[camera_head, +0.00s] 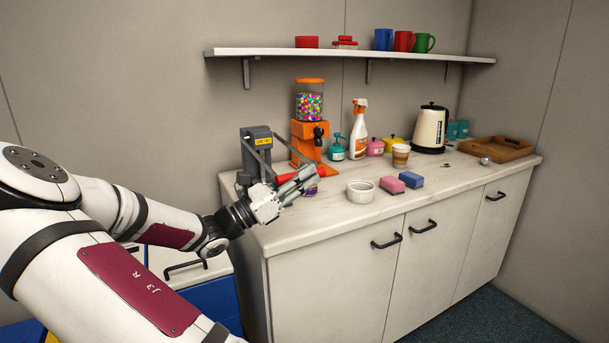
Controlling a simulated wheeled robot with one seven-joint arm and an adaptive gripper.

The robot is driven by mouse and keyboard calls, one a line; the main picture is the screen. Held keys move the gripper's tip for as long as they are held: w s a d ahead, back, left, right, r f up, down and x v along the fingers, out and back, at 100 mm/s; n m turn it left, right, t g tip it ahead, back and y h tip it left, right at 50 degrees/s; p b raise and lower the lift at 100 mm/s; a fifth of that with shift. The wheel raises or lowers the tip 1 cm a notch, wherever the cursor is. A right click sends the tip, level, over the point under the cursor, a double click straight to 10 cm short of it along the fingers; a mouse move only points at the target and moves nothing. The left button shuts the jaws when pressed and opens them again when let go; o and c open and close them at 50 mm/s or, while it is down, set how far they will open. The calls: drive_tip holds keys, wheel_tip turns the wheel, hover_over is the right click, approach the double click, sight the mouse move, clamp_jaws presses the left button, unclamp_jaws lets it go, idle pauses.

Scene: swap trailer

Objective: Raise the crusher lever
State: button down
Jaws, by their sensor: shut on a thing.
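The can crusher (256,133) is a grey upright device with a yellow label, at the left end of the counter. Its lever has dark side arms (262,163) that slope down to the right from the top of the body. They end in a red handle (319,171) set low, a little above the counter. My gripper (304,179) reaches in from the left and is shut on the red handle. The fingers and wrist hide part of the handle and the lower part of the crusher.
An orange candy dispenser (309,130) stands close behind the handle. A white ramekin (360,192), a pink sponge (391,185) and a blue sponge (411,179) lie to the right. A shelf (350,53) with mugs hangs above. The counter's front strip (330,222) is clear.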

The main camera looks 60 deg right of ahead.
drive_tip(key=r+n+t+p, duration=0.1)
drive_tip(key=r+n+p, duration=0.1)
drive_tip(key=r+p, duration=0.1)
drive_tip(key=r+n+t+p, duration=0.1)
drive_tip(key=r+p, duration=0.2)
drive_tip(key=p, duration=0.1)
drive_tip(key=r+n+t+h+p, duration=0.1)
drive_tip(key=r+n+p, duration=0.1)
drive_tip(key=r+p, duration=0.2)
drive_tip(key=shift+w+d+n+p, duration=0.15)
drive_tip(key=shift+d+n+p, duration=0.05)
drive_tip(key=shift+n+p, duration=0.15)
drive_tip(key=w+d+r+n+t+p, duration=0.2)
drive_tip(key=w+d+r+n, duration=0.3)
drive_tip(key=w+r, duration=0.3)
drive_tip(key=w+d+r+n+t+p, duration=0.1)
drive_tip(key=w+d+r+n, duration=0.3)
drive_tip(key=r, duration=0.7)
drive_tip(key=shift+w+d+r+n+t+y+p, duration=0.3)
drive_tip(key=shift+w+n+t, duration=0.75)
drive_tip(key=shift+w, duration=1.15)
drive_tip(key=shift+d+f, duration=0.1)
drive_tip(key=c, duration=1.4)
unclamp_jaws()
drive_tip(key=shift+c, duration=0.2)
drive_tip(key=shift+w, duration=0.1)
